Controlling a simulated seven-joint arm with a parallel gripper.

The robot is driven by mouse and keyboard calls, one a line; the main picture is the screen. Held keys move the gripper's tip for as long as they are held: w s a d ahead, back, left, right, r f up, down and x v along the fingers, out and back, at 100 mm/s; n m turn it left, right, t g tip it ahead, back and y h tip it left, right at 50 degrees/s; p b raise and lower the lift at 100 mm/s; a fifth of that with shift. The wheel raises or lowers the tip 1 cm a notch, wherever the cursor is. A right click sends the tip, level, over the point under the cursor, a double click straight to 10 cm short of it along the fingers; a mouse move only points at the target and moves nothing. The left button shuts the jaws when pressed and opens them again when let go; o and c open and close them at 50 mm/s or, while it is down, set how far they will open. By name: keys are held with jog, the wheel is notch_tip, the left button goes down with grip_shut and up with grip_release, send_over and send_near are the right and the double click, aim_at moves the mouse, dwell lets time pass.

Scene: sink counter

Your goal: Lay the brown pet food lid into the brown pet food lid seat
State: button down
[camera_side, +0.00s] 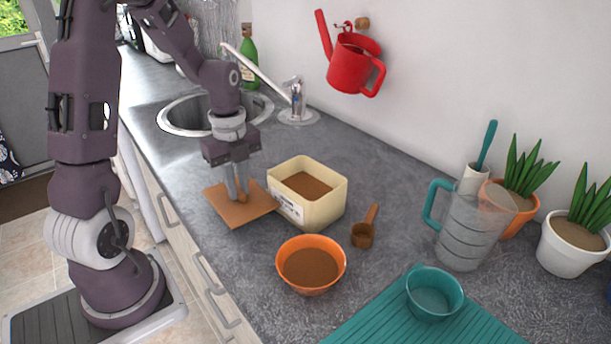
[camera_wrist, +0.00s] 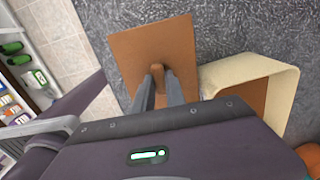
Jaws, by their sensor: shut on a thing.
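The brown pet food lid (camera_side: 251,209) is a flat square panel with a small raised grip. My gripper (camera_side: 241,195) is shut on that grip. In the wrist view the lid (camera_wrist: 135,50) shows flat below my gripper (camera_wrist: 158,75), with the fingers on either side of the grip. The cream pet food box (camera_side: 310,210) stands just right of the lid in the side view, open at the top with brown contents inside. It also shows in the wrist view (camera_wrist: 283,80). I cannot tell whether the lid touches the counter. No separate lid seat stands out besides the box's open top.
An orange bowl (camera_side: 311,268) of brown food and a brown scoop (camera_side: 363,235) are near the box. A clear jug (camera_side: 470,235), teal bowl (camera_side: 434,298) and teal mat (camera_side: 385,318) are at right. The sink (camera_side: 185,118) is behind; the counter's front edge is close to the lid.

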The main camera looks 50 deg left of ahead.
notch_tip(320, 180, up, 18)
jog(key=w+d+n, duration=0.1)
jog(key=w+d, duration=0.7)
jog(key=w, duration=0.4)
jog(key=f, duration=0.5)
jog(key=shift+w, duration=0.25)
jog(key=shift+f, duration=2.8)
jog(key=shift+f, duration=0.15)
